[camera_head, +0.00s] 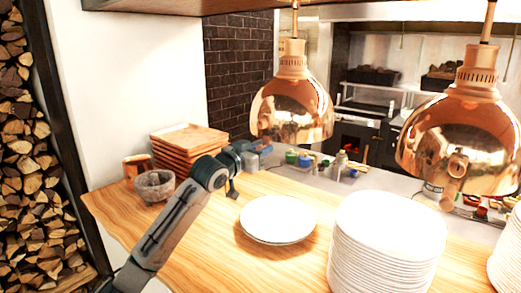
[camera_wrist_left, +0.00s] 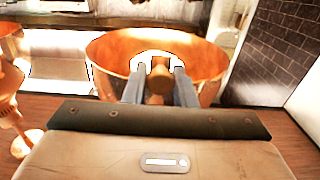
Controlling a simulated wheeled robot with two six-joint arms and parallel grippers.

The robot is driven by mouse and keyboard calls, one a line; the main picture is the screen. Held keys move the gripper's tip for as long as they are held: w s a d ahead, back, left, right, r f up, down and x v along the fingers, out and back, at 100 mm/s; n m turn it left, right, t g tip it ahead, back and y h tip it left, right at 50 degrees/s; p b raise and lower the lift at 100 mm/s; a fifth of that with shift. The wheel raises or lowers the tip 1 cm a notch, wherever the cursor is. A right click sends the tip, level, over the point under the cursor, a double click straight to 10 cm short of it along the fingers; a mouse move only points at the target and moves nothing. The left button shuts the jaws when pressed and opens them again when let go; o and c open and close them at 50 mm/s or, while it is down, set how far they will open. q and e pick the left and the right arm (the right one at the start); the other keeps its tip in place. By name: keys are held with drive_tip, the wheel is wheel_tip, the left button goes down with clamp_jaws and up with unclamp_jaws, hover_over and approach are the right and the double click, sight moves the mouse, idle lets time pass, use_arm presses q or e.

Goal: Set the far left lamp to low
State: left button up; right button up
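The far left lamp (camera_head: 291,103) is a copper dome hanging over the counter in the head view. Its copper shade (camera_wrist_left: 105,52) fills the middle of the left wrist view, with the wide rim toward the top. A round copper knob (camera_wrist_left: 157,88) shows between the two grey fingers there. My left gripper (camera_head: 263,147) is at the lower left of this lamp in the head view, and its fingers (camera_wrist_left: 159,84) are apart around the knob's image in the wrist view. I cannot tell whether they touch it. My right gripper is not in view.
A second copper lamp (camera_head: 462,140) hangs at the right. A brick wall (camera_head: 238,65) stands behind.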

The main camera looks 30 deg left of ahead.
use_arm(q)
clamp_jaws()
wheel_tip(320, 180, down, 9)
drive_tip(key=b, duration=0.4)
drive_tip(key=shift+r, duration=0.15)
drive_tip(key=o, duration=0.7)
unclamp_jaws()
drive_tip(key=shift+o, duration=0.4)
